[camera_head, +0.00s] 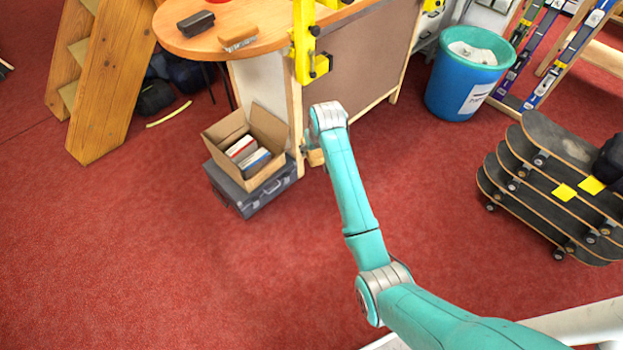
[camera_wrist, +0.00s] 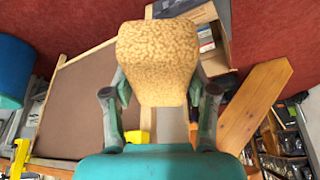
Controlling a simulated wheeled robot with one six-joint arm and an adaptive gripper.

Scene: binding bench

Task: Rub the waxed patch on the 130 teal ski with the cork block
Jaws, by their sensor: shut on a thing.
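My gripper (camera_wrist: 160,95) is shut on a speckled tan cork block (camera_wrist: 157,50), which sits between its two fingers in the wrist view. In the head view the cork block (camera_head: 316,157) shows small beside the end of my arm, near the bench's side and below its top. My gripper is mostly hidden behind my arm there. I cannot make out a teal ski or a waxed patch in either view. Skis (camera_head: 568,55) with blue and purple faces lean in a rack at the upper right, their numbers unreadable.
The wooden bench top (camera_head: 285,35) holds a dark brush (camera_head: 196,23) and a tan-and-white brush (camera_head: 238,38). A yellow clamp (camera_head: 304,45) stands at its edge. A cardboard box (camera_head: 268,127), blue bin (camera_head: 450,90) and stacked skateboards (camera_head: 545,190) surround open red carpet.

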